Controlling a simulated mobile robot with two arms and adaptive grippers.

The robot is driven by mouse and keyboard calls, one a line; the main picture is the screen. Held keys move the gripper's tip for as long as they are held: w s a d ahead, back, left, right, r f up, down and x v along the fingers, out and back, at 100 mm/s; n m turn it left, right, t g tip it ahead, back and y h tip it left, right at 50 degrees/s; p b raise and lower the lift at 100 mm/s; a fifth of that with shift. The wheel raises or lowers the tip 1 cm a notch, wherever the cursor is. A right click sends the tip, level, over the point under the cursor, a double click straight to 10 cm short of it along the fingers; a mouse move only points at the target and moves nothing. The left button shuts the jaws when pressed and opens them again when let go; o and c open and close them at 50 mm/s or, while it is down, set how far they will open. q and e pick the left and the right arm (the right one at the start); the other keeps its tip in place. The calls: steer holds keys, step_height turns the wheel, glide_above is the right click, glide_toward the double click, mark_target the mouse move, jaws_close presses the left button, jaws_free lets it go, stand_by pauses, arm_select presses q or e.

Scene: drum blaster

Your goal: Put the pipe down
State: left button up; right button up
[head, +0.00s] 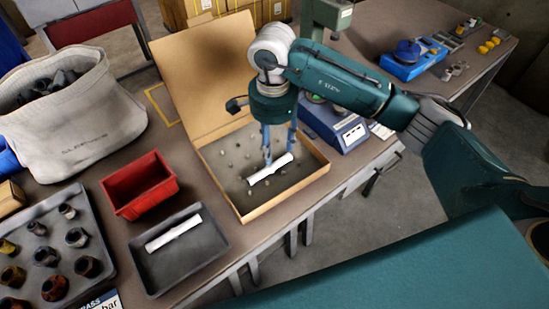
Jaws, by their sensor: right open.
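A white pipe (270,169) lies in the open cardboard box (285,198), on its dark bottom among several small light bits. My right gripper (280,157) points down into the box right over this pipe, its two blue fingers apart. The fingertips are at or very near the pipe; I cannot tell whether they touch it. A second white pipe (173,232) lies in the dark grey tray (185,273) to the left of the box. My left gripper does not show.
A red bin (139,185) stands left of the box. A tray of several metal fittings (50,243) and a canvas sack (73,115) are at the left. A blue-and-white scale (348,128) stands close right of the box. The box lid (205,72) stands up behind.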

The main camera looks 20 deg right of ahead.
steer(key=shift+r, duration=1.55)
